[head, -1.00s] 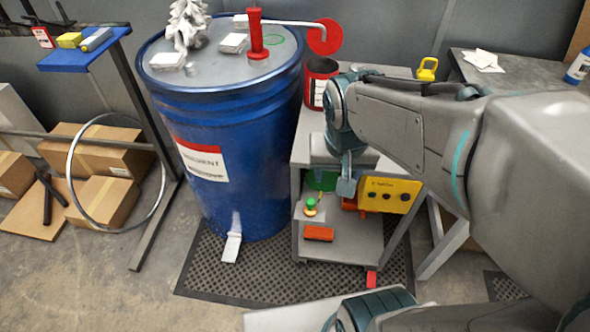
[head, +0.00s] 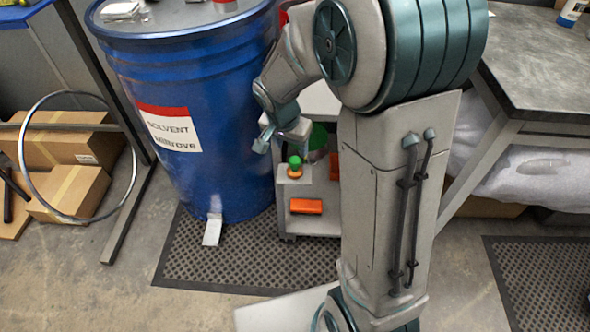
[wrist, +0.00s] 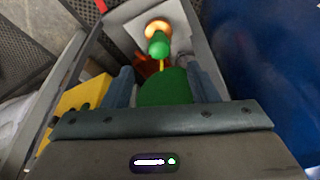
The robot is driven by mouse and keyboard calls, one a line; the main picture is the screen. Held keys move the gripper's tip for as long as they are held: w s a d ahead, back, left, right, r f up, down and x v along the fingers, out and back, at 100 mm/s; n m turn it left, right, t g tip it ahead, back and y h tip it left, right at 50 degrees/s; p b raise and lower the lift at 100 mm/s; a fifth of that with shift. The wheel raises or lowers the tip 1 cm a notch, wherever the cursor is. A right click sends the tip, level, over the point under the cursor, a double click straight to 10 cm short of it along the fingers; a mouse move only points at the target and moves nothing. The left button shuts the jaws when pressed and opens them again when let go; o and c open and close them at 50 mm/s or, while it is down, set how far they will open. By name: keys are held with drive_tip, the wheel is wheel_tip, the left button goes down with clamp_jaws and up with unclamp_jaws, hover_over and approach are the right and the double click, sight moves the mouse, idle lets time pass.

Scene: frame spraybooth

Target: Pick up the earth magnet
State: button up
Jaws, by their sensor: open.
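A small piece with a green knob and an orange base (head: 295,168) stands on a light block on the grey cart's lower level. It looks like the earth magnet, though I cannot be certain. In the wrist view the same piece (wrist: 158,40) is ahead of my gripper (wrist: 163,82), beyond the fingertips and apart from them. My gripper is open, its two fingers wide apart with nothing held. A larger green round thing (wrist: 165,90) shows between the fingers. In the head view my gripper (head: 264,144) is above and left of the piece, beside the blue drum.
The blue solvent drum (head: 190,80) stands close on the left. An orange block (head: 306,206) lies on the cart below the piece. A yellow box (wrist: 75,105) is at the left in the wrist view. A workbench (head: 530,70) is at the right.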

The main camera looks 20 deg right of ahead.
sight(294, 159)
drive_tip(key=b+x, duration=0.1)
drive_tip(key=x, duration=0.7)
drive_tip(key=shift+f+b, duration=0.35)
clamp_jaws()
